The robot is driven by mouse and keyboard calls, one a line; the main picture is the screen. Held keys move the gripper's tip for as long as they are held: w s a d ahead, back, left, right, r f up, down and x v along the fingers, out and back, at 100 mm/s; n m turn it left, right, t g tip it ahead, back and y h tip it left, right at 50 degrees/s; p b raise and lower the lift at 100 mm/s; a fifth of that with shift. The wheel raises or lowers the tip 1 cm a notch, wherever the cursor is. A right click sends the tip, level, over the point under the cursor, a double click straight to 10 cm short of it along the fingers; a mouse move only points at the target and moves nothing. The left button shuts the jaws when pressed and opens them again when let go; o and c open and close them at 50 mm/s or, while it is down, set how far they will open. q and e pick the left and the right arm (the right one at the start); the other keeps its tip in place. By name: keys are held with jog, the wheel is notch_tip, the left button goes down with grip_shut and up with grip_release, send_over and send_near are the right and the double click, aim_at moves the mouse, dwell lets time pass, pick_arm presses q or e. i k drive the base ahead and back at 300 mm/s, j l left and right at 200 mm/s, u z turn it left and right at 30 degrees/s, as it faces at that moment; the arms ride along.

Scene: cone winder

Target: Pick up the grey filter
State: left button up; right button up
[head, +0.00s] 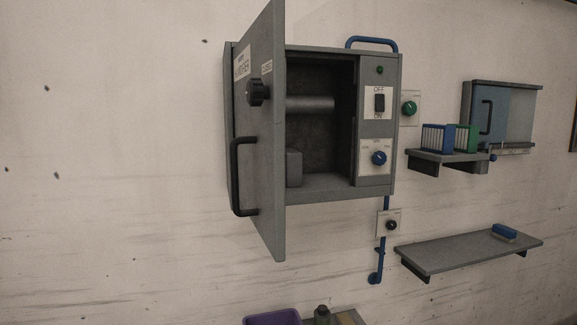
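I cannot pick out a filter that is clearly grey. Two framed, slatted pieces that look like filters stand on the small right shelf (428,160): one with a blue frame (449,139) and one with a green frame (472,139). A small grey block (294,168) sits inside the open grey cabinet (345,188), at the left of its floor; I cannot tell what it is. A grey horizontal cylinder (311,104) is above it. Neither of my grippers is in view.
The cabinet door (265,190) stands open toward me. A long, lower shelf (465,253) holds a blue-topped brush-like piece (504,233); most of it is bare. A wall box with a blue panel (495,110) is right. A purple bin (272,318) and dark bottle (322,315) show below.

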aim_at(293, 157)
jog(key=i, duration=0.5)
jog(key=i+l, duration=0.1)
jog(key=l, duration=0.2)
jog(key=i+l, duration=0.1)
jog(key=l, duration=0.45)
jog(key=i, duration=0.05)
